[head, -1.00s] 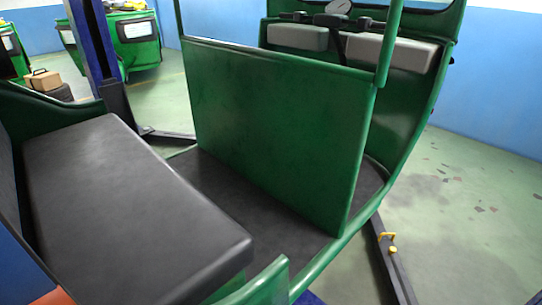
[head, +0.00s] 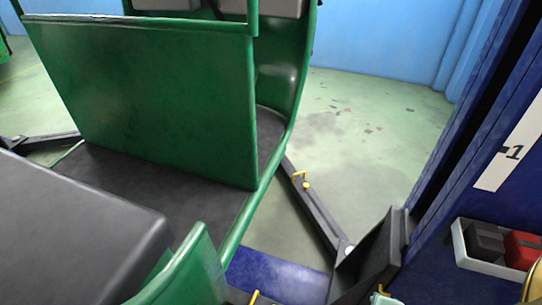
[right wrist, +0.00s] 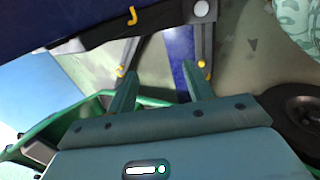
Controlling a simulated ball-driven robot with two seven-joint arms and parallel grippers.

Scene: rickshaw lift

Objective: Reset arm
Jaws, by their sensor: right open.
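My right gripper (right wrist: 160,85) shows in the right wrist view, its two teal fingers spread apart with nothing between them. It points toward the lift's dark arms and yellow hooks. My left gripper is not in either current view. No gripper shows clearly in the head view.
A blue lift post (head: 440,190) marked 1 stands at the right. A white tray (head: 480,265) on it holds a black and a red item. A dark lift arm (head: 318,212) with a yellow hook reaches under the rickshaw. Green floor beyond is clear.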

